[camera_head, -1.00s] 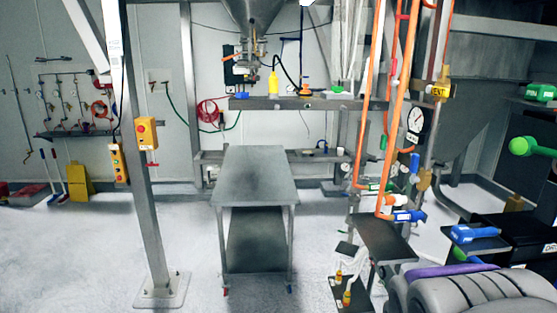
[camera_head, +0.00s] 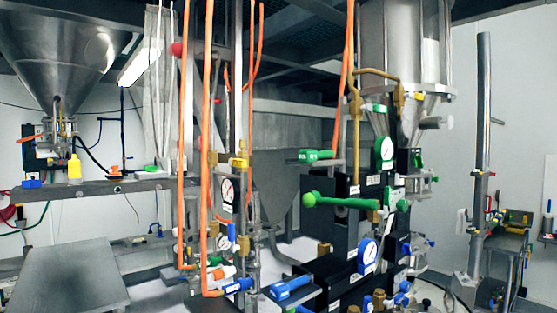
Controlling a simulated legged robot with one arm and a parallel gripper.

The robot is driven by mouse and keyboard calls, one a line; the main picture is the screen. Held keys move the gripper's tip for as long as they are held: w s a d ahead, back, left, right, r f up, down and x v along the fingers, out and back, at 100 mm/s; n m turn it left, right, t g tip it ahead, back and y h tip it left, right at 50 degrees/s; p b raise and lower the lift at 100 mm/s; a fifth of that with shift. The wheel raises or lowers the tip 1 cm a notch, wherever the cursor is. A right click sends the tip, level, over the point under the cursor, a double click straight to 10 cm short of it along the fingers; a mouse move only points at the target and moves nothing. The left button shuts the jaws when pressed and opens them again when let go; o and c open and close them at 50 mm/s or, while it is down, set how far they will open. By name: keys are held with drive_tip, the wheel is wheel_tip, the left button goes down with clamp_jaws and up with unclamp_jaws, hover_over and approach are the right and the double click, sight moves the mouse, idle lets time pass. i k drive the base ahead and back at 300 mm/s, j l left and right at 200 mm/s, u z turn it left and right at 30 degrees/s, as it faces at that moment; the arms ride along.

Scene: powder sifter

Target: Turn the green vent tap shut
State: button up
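Several green handles show in the head view. A long green lever with a ball knob (camera_head: 340,203) lies nearly level across the front of a dark valve panel, its knob to the left. A shorter green handle (camera_head: 317,155) rests on a small ledge up and to its left. A smaller green piece (camera_head: 196,266) is low by the orange pipes. I cannot tell which of these is the vent tap, as the labels are too small to read. My gripper is not in view.
Orange pipes (camera_head: 207,120) stand left of the panel. Blue handles (camera_head: 291,288) and a blue-rimmed gauge (camera_head: 368,255) sit low in front. A steel table (camera_head: 68,280) is at lower left. A grey post (camera_head: 482,150) stands at right.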

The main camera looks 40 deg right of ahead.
sight(388, 190)
drive_tip(key=z, duration=1.7)
